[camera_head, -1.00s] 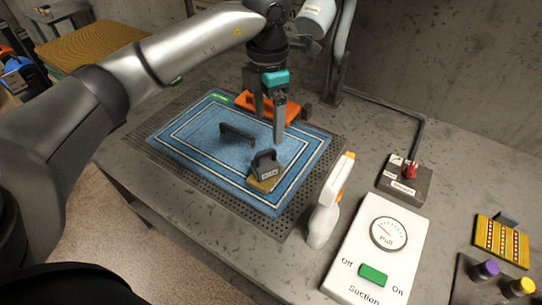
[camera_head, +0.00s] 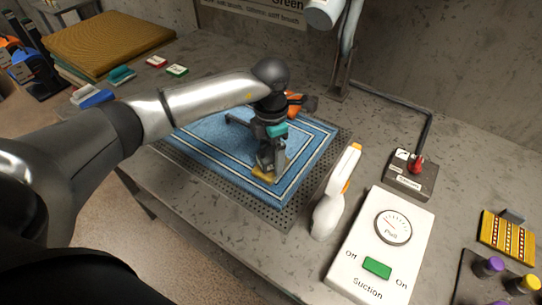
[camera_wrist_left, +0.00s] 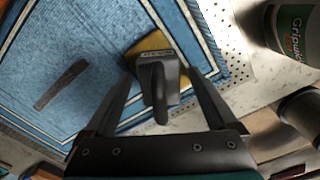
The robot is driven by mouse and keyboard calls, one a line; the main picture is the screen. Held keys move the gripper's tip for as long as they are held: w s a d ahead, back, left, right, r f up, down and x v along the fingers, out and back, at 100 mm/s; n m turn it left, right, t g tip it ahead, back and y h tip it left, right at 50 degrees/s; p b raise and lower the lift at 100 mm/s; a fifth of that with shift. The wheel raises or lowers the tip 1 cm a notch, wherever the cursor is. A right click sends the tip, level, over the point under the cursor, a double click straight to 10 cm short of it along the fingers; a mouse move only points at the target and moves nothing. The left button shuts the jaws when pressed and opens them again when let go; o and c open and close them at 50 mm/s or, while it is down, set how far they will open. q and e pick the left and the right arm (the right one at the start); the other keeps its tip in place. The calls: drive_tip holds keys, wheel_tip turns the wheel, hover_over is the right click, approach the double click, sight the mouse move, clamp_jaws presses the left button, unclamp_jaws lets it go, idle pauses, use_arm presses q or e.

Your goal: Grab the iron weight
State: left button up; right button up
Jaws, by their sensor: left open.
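The iron weight (camera_wrist_left: 158,82) is a dark block with an upright handle and a small label. It rests on a yellow pad (camera_wrist_left: 151,45) on the blue rug (camera_head: 215,152). My left gripper (camera_head: 272,160) points down over the weight in the head view and hides most of it. In the left wrist view the fingers of my left gripper (camera_wrist_left: 160,75) are open, one on each side of the weight's handle. I cannot tell whether they touch it. My right gripper is not in view.
A suction panel (camera_head: 380,250) and a red-knobbed switch box (camera_head: 411,172) are further right. A dark bar handle (camera_wrist_left: 61,84) lies on the rug. An orange tool (camera_head: 296,103) sits behind my gripper.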

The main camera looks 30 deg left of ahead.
use_arm(q)
drive_tip(key=shift+c, duration=0.3)
clamp_jaws()
idle(0.5)
drive_tip(key=shift+w+r, duration=0.1)
idle(0.4)
